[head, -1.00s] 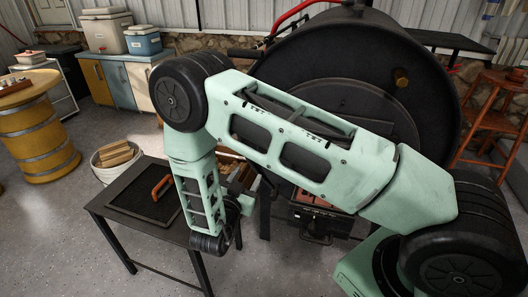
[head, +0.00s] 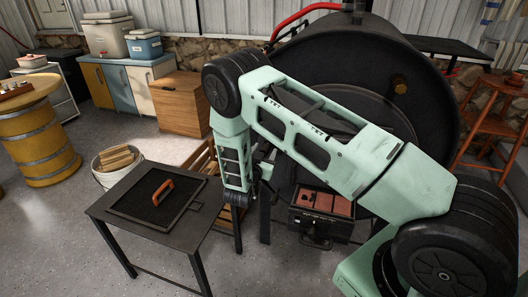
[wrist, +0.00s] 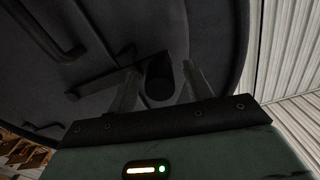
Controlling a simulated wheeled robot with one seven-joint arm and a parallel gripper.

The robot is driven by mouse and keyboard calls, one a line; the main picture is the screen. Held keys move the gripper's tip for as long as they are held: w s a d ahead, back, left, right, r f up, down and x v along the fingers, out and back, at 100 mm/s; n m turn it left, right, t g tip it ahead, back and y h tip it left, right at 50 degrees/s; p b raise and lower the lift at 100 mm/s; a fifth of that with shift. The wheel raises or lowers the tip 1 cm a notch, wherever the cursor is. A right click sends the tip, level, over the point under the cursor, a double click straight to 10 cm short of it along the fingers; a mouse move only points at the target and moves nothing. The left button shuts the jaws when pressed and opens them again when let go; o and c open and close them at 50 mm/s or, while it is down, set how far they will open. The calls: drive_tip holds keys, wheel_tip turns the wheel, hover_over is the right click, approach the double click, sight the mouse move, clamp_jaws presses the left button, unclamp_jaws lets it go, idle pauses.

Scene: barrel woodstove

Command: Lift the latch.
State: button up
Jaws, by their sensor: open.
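The barrel stove (head: 345,60) is large and black, with a round door (head: 365,105) on its front, partly behind my arm. In the wrist view, a dark latch bar (wrist: 98,84) lies across the door face, and a short black cylindrical knob (wrist: 160,78) appears at its right. My gripper (wrist: 162,72) is open, with one finger on each side of the knob. I cannot tell whether either finger touches it. In the head view the latch is hidden behind my arm.
A curved door handle (wrist: 48,32) is at upper left in the wrist view. A box of bricks (head: 323,212) sits below the door. A wooden cabinet (head: 180,103) stands behind.

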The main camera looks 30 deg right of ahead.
drive_tip(key=shift+w+d, duration=0.1)
clamp_jaws()
drive_tip(key=shift+r+m, duration=0.4)
drive_tip(key=shift+r, duration=0.3)
drive_tip(key=r+m, duration=0.2)
drive_tip(key=r, duration=0.1)
drive_tip(key=s+d+r+m, duration=0.1)
drive_tip(key=r, duration=0.1)
drive_tip(key=shift+r+m, duration=0.2)
drive_tip(key=shift+m, duration=0.2)
drive_tip(key=s+d+r+m+b, duration=0.2)
drive_tip(key=s+d+r+m, duration=0.1)
drive_tip(key=s+r+m, duration=0.1)
drive_tip(key=shift+r+m, duration=0.8)
drive_tip(key=shift+r, duration=0.35)
unclamp_jaws()
